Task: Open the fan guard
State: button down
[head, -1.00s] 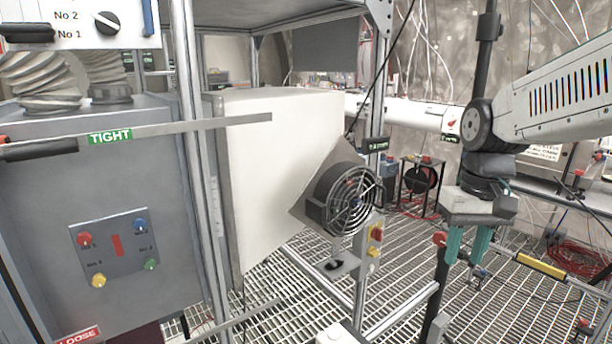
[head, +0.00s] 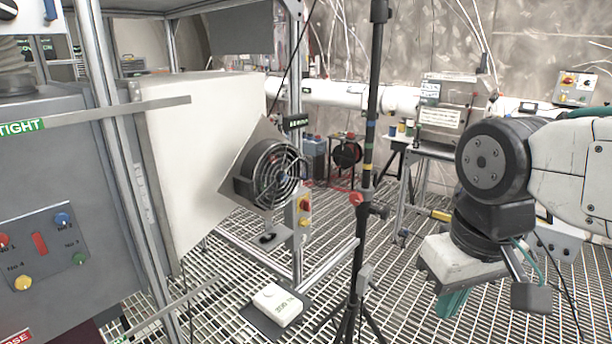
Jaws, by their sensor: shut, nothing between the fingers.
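The fan (head: 266,175) shows left of the picture's middle, a dark round housing on a tilted grey plate at the white box (head: 180,165). Its guard (head: 280,176), a round grille of thin rings, covers the fan's front face. My gripper (head: 452,303) is at the lower right, pointing down, well apart from the guard. Its teal fingers are shut with nothing held, and are partly hidden behind its pale body.
A black tripod pole (head: 369,130) stands between the fan and my gripper. A grey cabinet (head: 50,190) stands left.

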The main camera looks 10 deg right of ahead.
aim_at(307, 177)
jog(key=u, duration=0.4)
jog(key=k, duration=0.2)
jog(key=z, duration=1.55)
jog(key=i, duration=1.15)
jog(key=u, duration=0.95)
jog(key=i, duration=0.3)
jog(key=u, duration=0.3)
